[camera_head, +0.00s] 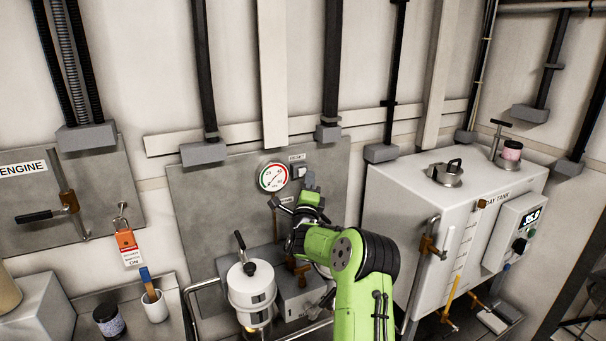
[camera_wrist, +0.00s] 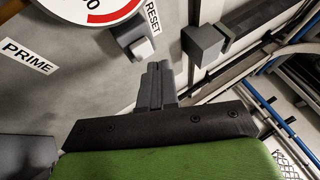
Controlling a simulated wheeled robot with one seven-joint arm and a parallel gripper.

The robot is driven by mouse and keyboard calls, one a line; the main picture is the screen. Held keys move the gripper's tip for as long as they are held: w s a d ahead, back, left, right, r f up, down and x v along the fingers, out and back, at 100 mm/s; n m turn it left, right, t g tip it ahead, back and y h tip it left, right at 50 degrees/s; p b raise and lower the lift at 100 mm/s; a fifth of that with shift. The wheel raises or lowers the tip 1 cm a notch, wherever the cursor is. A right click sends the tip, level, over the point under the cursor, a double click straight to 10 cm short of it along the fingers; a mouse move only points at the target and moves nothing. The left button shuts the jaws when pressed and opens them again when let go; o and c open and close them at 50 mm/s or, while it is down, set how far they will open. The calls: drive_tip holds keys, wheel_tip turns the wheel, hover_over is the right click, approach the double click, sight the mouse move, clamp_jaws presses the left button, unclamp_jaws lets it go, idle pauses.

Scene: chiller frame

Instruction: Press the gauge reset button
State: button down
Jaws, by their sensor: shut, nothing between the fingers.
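The reset button (camera_head: 298,170) is a small white block on a dark base, just right of the round gauge (camera_head: 273,177) on the grey wall panel. It also shows in the wrist view (camera_wrist: 143,49), under the RESET label (camera_wrist: 152,16) and beside the gauge's red-edged rim (camera_wrist: 105,12). My gripper (camera_head: 309,178) is shut and empty. In the wrist view its fingertips (camera_wrist: 158,66) appear just below and slightly right of the button, with a small gap in the picture. I cannot tell how far they are from the panel in depth.
A grey conduit box (camera_wrist: 203,42) sticks out right of the fingers in the wrist view. The PRIME label (camera_wrist: 28,56) is at left. Below the panel stands a white canister (camera_head: 250,290); the white day tank (camera_head: 425,225) is at right.

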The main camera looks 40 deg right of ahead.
drive_tip(key=shift+w, duration=0.15)
drive_tip(key=shift+w+d, duration=0.15)
drive_tip(key=shift+w, duration=0.15)
drive_tip(key=shift+w+d+b, duration=0.1)
drive_tip(key=shift+w+b, duration=0.25)
idle(0.5)
drive_tip(key=shift+s, duration=0.1)
drive_tip(key=shift+s+a+b, duration=0.25)
drive_tip(key=shift+s+b, duration=0.25)
drive_tip(key=shift+s, duration=0.15)
drive_tip(key=shift+s+a+b, duration=0.25)
drive_tip(key=shift+s, duration=0.55)
drive_tip(key=shift+s+a+b, duration=0.2)
drive_tip(key=shift+s+a, duration=0.05)
drive_tip(key=shift+s, duration=0.55)
drive_tip(key=shift+s+a+b, duration=0.25)
drive_tip(key=shift+s, duration=0.55)
